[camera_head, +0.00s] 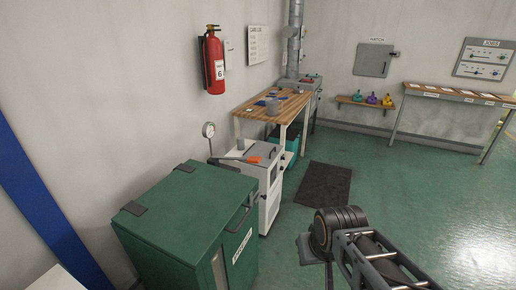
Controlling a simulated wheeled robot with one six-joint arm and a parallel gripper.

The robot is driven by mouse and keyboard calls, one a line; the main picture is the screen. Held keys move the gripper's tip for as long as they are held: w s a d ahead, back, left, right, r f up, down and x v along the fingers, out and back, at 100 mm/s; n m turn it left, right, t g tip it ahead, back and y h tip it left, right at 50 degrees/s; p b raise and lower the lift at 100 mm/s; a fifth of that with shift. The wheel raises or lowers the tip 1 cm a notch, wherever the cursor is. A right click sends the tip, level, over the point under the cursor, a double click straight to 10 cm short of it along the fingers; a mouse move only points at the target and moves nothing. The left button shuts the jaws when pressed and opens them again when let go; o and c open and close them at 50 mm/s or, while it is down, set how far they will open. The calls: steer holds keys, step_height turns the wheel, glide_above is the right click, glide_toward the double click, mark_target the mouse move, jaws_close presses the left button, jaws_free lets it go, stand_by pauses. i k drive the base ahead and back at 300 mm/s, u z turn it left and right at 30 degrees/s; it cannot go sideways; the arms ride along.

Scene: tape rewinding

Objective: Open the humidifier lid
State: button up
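A green box-shaped cabinet (190,235) stands at the lower left, against the wall. It has a flat green lid (187,212), which lies shut on top, with two dark hinges on the wall side. A dark bar handle (243,211) is at the lid's right edge. A white label (242,246) is on the front; its text is too small to read for certain, so I cannot confirm that this is the humidifier. My arm shows at the lower right, apart from the cabinet. I cannot make out my gripper's fingers in this view.
A wooden workbench (263,112) and a red extinguisher (214,66) are beyond. A dark mat (324,185) lies on open green floor.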

mark_target(269, 152)
steer(key=z, duration=0.7)
steer(key=i, duration=1.25)
steer(key=z, duration=0.4)
steer(key=i, duration=0.95)
steer(key=u, duration=1.35)
steer(key=i, duration=0.85)
steer(key=u, duration=0.95)
